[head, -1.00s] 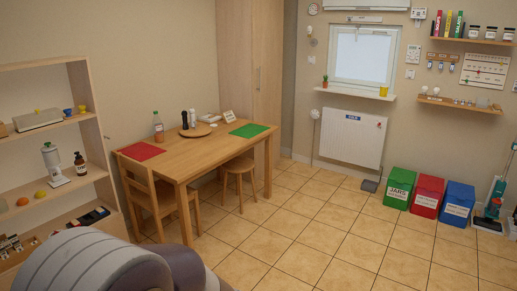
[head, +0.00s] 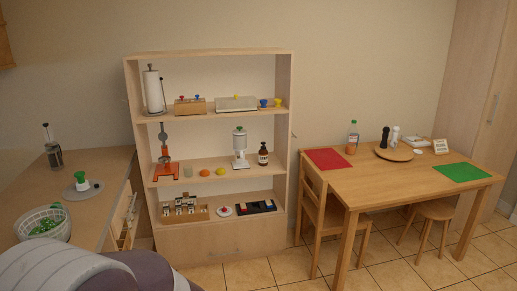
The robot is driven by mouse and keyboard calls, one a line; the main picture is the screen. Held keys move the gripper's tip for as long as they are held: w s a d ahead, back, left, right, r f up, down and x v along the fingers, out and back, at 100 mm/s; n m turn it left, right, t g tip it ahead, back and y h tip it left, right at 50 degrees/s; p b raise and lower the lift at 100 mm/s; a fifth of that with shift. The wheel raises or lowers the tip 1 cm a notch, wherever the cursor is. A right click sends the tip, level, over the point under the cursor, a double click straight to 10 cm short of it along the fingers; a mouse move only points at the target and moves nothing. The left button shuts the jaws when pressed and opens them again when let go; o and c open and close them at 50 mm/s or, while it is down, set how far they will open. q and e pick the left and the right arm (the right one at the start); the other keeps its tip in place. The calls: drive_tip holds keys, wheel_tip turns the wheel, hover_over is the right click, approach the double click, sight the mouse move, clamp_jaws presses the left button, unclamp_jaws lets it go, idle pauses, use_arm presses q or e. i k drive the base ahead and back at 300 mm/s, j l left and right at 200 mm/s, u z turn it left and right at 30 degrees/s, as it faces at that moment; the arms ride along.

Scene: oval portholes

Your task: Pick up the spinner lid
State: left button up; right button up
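The spinner lid (head: 84,191) is a flat grey disc with a green and white knob on top. It lies on the wooden counter at the left of the head view. The white spinner bowl (head: 43,224) with a green rim piece or contents stands nearer on the same counter, apart from the lid. Neither gripper is in view. A part of my own left arm fills the lower left corner and hides some of the counter's near part.
A French press (head: 53,146) stands behind the lid on the counter (head: 88,160). A shelf unit (head: 208,245) with several items stands right of the counter. A wooden table (head: 381,188) with a chair and stool stands further right. Tiled floor is free in front of the shelf.

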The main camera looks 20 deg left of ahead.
sight(76, 192)
drive_tip(key=i+j+u, duration=0.2)
drive_tip(key=i+u, duration=0.25)
drive_tip(key=i, duration=0.2)
drive_tip(key=i+u, duration=0.45)
drive_tip(key=i, duration=0.25)
drive_tip(key=i+u, duration=0.2)
drive_tip(key=i, duration=0.3)
drive_tip(key=i+u, duration=0.2)
drive_tip(key=i, duration=0.35)
drive_tip(key=i+u, duration=0.25)
drive_tip(key=i, duration=0.25)
drive_tip(key=i+l+u, duration=0.2)
drive_tip(key=i, duration=0.3)
drive_tip(key=i+u, duration=0.1)
drive_tip(key=i, duration=0.35)
